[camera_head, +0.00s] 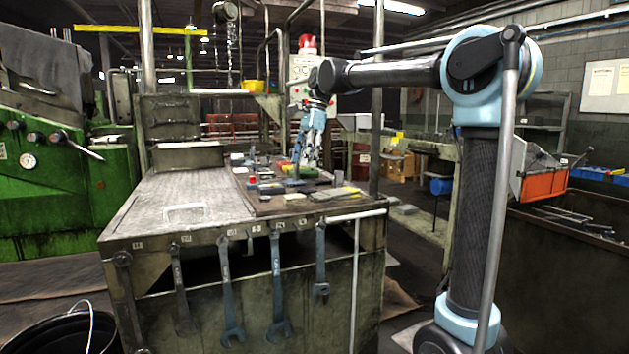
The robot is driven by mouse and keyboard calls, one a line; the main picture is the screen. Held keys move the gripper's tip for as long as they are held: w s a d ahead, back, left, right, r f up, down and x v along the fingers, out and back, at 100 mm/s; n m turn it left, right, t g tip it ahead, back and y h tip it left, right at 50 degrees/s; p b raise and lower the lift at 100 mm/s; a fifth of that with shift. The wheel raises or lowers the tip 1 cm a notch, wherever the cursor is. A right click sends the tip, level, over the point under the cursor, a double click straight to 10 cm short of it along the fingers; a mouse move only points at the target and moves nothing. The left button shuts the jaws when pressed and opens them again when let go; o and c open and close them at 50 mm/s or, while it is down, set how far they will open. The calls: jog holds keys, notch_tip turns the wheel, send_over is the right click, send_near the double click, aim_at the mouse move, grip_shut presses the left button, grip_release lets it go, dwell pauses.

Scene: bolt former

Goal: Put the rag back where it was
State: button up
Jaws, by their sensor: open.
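My gripper (305,160) points down over the back right part of the workbench (165,205), among small blocks and tools. It is open, and I see no cloth in it.
Several wrenches (228,290) hang along the bench's front edge. A dark tray (270,204) on the bench holds small blocks. A metal post (376,110) rises at the bench's right corner. A black bucket (60,335) stands at lower left. An orange bin (544,184) is at right.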

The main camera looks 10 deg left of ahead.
jog(key=s+d+f+n+t, duration=0.1)
jog(key=s+d+f+n, duration=0.4)
jog(key=d, duration=0.6)
jog(key=s+d+f+t, duration=0.1)
jog(key=s+d+f, duration=0.4)
jog(key=d, duration=0.6)
jog(key=s+d+f+n+h, duration=0.1)
jog(key=s+d+f+n, duration=0.1)
jog(key=s+d+f, duration=0.3)
jog(key=s+d+f+n+t+h, duration=0.1)
jog(key=s+d+f, duration=0.4)
jog(key=f, duration=0.6)
jog(key=s+d+f+n, duration=0.3)
jog(key=s+d+f, duration=0.2)
jog(key=f, duration=0.3)
jog(key=shift+d+f+n+t+h, duration=0.2)
jog(key=shift+d+n+t+h, duration=0.2)
jog(key=shift+d, duration=0.05)
